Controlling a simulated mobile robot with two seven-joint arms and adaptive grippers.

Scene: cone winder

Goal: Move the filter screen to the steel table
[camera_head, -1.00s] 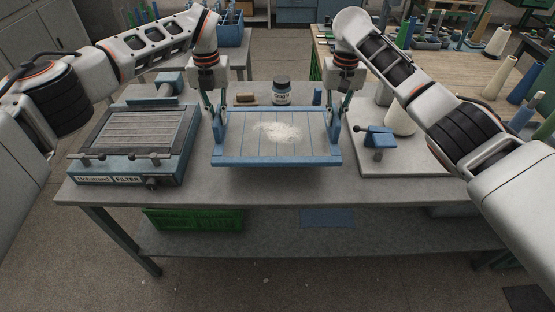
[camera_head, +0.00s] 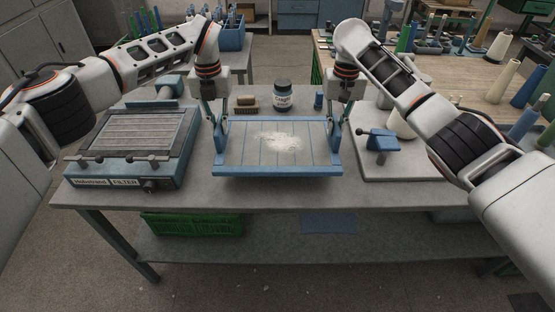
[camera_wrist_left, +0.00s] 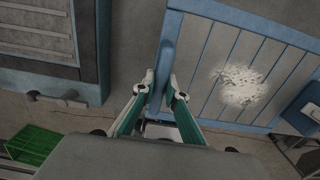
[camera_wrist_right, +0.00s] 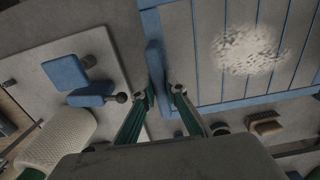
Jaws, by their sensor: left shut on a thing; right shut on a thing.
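The filter screen (camera_head: 230,155) is a blue-framed panel with slats and a pale, fluffy clump of lint on it. It is roughly level above the grey table (camera_head: 260,194), near the table's middle; the gap beneath is hard to judge. My left gripper (camera_head: 219,121) is shut on its left side handle, and my right gripper (camera_head: 338,122) is shut on its right side handle. The screen also shows in the left wrist view (camera_wrist_left: 205,60) and the right wrist view (camera_wrist_right: 210,60), with each gripper's fingers at its side rail.
A blue filter box (camera_head: 130,173) with a grille and front knobs stands at the left. A dark jar (camera_head: 283,96) and a brush (camera_head: 247,104) are behind the screen. A plate with a blue clamp (camera_head: 379,143) and a pale cone (camera_head: 400,122) is at the right.

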